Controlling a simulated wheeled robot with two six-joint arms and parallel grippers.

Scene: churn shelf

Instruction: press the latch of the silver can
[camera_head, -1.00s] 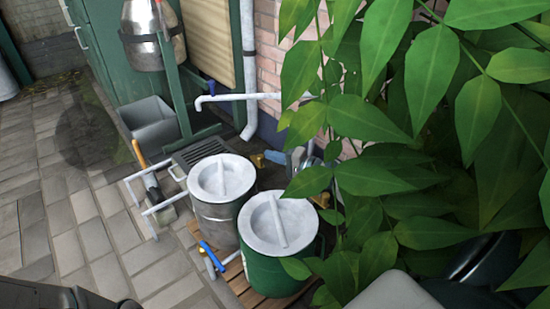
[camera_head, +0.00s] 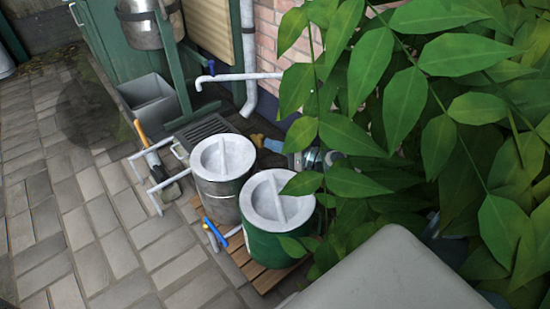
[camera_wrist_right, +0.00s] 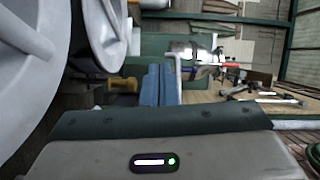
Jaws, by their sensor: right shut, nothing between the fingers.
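The silver can (camera_head: 218,196) stands upright in the head view, with a round pale lid (camera_head: 208,160). A brass-coloured part (camera_head: 260,141) sticks out at its far right side and looks like its latch; it also shows in the wrist view (camera_wrist_right: 122,86). My right gripper (camera_head: 274,146) is shut and empty, its blue fingers (camera_wrist_right: 158,85) pointing at or close beside the brass part. Whether they touch cannot be told. Leaves and the green can's lid partly hide the right arm. My left gripper is out of view.
A green can (camera_head: 265,247) with a pale lid stands close in front, on a wooden pallet (camera_head: 247,262). Leafy branches (camera_head: 400,130) fill the right side. A white pipe (camera_head: 240,77) runs behind. A grey bin (camera_head: 150,103) stands at the left; paving there is open.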

